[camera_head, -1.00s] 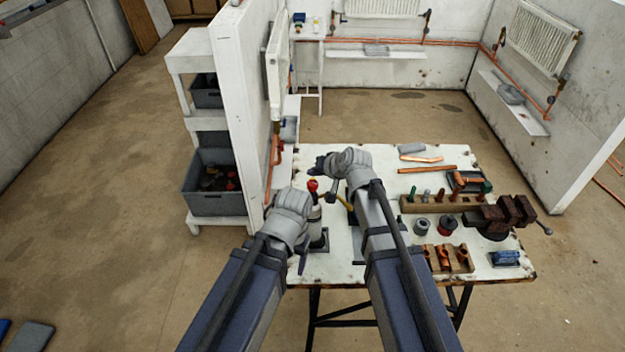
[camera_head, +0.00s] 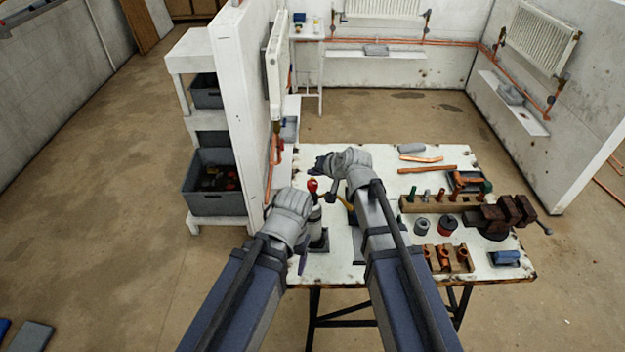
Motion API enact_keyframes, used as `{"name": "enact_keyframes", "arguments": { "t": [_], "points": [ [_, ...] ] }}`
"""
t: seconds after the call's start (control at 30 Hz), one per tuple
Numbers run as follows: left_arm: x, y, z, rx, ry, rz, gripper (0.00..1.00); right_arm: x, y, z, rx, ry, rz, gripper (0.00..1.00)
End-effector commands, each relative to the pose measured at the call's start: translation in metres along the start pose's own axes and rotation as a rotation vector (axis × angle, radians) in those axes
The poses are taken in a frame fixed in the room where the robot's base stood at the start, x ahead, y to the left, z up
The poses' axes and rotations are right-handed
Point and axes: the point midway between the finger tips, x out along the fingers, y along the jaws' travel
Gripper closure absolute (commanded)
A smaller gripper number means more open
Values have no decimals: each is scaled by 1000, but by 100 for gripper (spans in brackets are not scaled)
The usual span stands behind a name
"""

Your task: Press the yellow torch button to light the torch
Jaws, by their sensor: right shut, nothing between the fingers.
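A torch with a red top (camera_head: 312,185) and a pale cylinder body (camera_head: 316,214) stands upright on the white workbench (camera_head: 432,155), between my two arms. A small yellow part (camera_head: 345,203) shows to its right, partly hidden by my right arm; I cannot tell whether it is the button. My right gripper (camera_head: 319,165) is shut and empty, just behind and above the red top in the picture. My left gripper (camera_head: 302,262) is at the left edge of the bench, in front of the torch. Its fingers are mostly hidden, so I cannot tell its state.
On the bench to the right are a wooden block with copper fittings (camera_head: 449,260), a dark vise (camera_head: 497,217), tins and copper pipes (camera_head: 427,169). A white partition (camera_head: 237,90) with a radiator (camera_head: 276,65) rises at the left.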

Motion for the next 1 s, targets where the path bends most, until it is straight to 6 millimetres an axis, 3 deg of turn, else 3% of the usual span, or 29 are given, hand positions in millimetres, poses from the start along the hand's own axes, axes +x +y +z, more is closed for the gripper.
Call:
{"name": "enact_keyframes", "arguments": {
  "t": [1.0],
  "points": [
    [12,1,-1,0,0,0,30,9,6,6,0,0,0,100]
  ]
}}
